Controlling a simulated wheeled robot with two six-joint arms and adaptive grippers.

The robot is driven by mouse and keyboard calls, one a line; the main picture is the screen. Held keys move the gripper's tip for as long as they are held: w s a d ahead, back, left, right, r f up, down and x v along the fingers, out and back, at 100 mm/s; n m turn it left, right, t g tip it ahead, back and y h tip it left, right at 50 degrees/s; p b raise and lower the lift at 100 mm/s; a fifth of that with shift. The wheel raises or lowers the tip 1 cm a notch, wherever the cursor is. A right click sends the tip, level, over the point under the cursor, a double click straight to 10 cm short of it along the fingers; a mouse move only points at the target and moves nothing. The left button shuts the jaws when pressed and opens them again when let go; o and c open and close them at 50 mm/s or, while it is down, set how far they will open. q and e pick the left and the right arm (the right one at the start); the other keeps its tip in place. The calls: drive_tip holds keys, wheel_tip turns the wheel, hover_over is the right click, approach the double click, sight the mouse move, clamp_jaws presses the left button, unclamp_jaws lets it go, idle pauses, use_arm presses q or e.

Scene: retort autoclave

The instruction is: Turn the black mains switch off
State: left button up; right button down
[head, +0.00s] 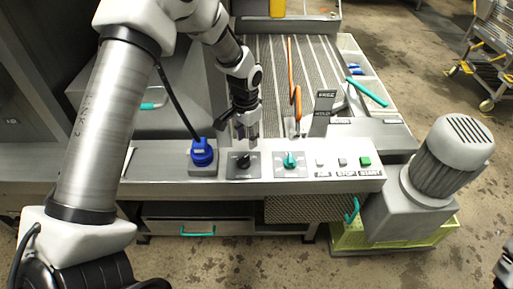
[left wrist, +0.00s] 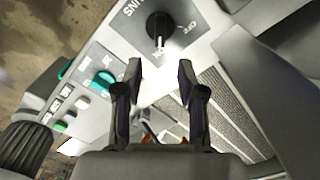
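My left gripper (head: 246,128) points down just above and behind the switch in the head view. In the left wrist view its two fingers (left wrist: 160,76) are apart with nothing between them, and the knob lies beyond the tips, apart from them. My right gripper is not recognisable in either view.
The blue plug (head: 202,153) with its black cable stands left of the switch. The teal knob (head: 290,160) is close on its right, then several push buttons including a green one (head: 365,161).

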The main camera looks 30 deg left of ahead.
sight(246, 156)
use_arm(q)
drive_tip(key=f, duration=0.3)
drive_tip(key=f+p, duration=0.1)
drive_tip(key=f, duration=0.3)
drive_tip(key=shift+s+a+f, duration=0.1)
drive_tip(key=shift+s+f, duration=0.05)
drive_tip(key=shift+s, duration=0.2)
clamp_jaws()
